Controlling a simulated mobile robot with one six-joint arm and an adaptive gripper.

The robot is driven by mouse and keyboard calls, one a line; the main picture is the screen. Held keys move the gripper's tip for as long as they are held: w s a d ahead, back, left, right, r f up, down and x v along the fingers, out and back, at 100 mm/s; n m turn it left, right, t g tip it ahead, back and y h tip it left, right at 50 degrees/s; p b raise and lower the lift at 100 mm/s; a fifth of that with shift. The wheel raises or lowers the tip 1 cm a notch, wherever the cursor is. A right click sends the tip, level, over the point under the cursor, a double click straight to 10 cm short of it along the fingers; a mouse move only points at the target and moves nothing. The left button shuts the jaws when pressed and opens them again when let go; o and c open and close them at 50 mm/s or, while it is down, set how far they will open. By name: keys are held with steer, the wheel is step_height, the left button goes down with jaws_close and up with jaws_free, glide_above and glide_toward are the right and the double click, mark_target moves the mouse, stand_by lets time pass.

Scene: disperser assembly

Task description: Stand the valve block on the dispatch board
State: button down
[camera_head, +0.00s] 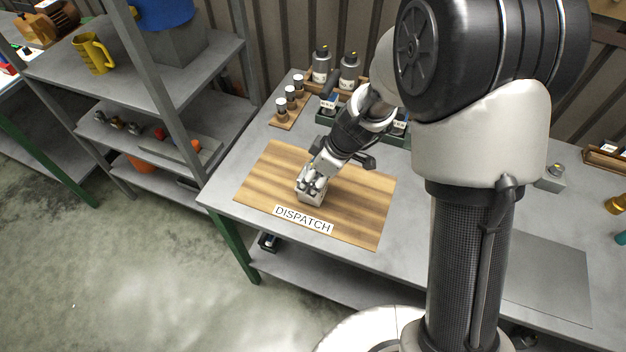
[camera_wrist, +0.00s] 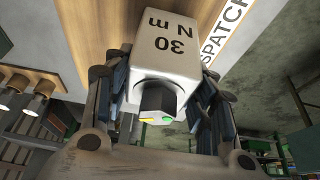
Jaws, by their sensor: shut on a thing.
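The valve block (camera_wrist: 168,65) is a pale grey block marked "30 N m" with a dark knob on one face that has yellow and green marks. My gripper (camera_wrist: 160,100) is shut on it, with a finger on each side. In the head view the block (camera_head: 309,196) is at or just above the middle of the dispatch board (camera_head: 355,205), a striped wooden board with a white "DISPATCH" label. My gripper (camera_head: 316,183) reaches down to it from the upper right. Whether the block touches the board cannot be told.
Behind the board stand a small wooden rack (camera_head: 284,122) with several capped bottles and larger grey bottles (camera_head: 321,68). A grey block with a knob (camera_head: 551,178) stands on the table (camera_head: 420,215) at the right. The board around the held block is clear.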

steer(key=shift+f, duration=0.3)
steer(key=shift+f, duration=0.1)
steer(key=c, duration=0.7)
jaws_free()
steer(key=shift+d+r, duration=0.1)
steer(key=shift+r, duration=0.35)
steer(key=p+v, duration=0.3)
steer(key=v, duration=0.8)
steer(key=shift+s, duration=0.2)
